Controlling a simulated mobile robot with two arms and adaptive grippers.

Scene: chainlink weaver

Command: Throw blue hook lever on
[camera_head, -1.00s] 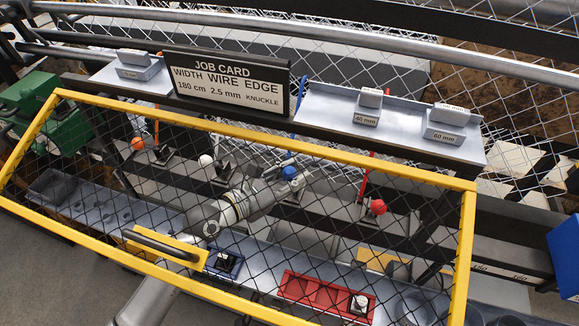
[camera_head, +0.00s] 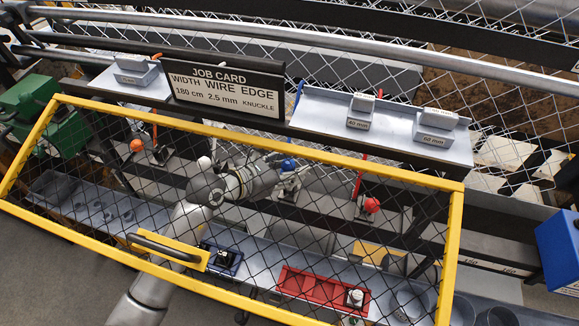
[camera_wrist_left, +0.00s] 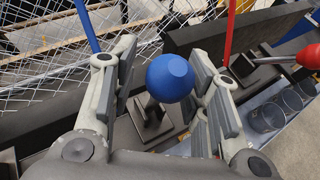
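The blue hook lever ends in a round blue knob (camera_head: 288,164), behind the mesh guard. The knob also shows large in the left wrist view (camera_wrist_left: 170,78), with a short stalk running down to a dark base (camera_wrist_left: 150,125). My left gripper (camera_wrist_left: 165,95) is open, with one finger on each side of the knob. A gap shows at the left finger; whether the right finger touches the knob I cannot tell. In the head view the left gripper (camera_head: 289,183) is at the blue lever, partly hidden by mesh. My right gripper is out of view.
A white knob (camera_head: 204,162) and an orange knob (camera_head: 136,145) stand to the left, a red knob (camera_head: 371,204) to the right. The yellow-framed mesh guard (camera_head: 447,240) spans the front. A job card (camera_head: 225,87) stands behind. A red tray (camera_head: 300,285) lies below.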

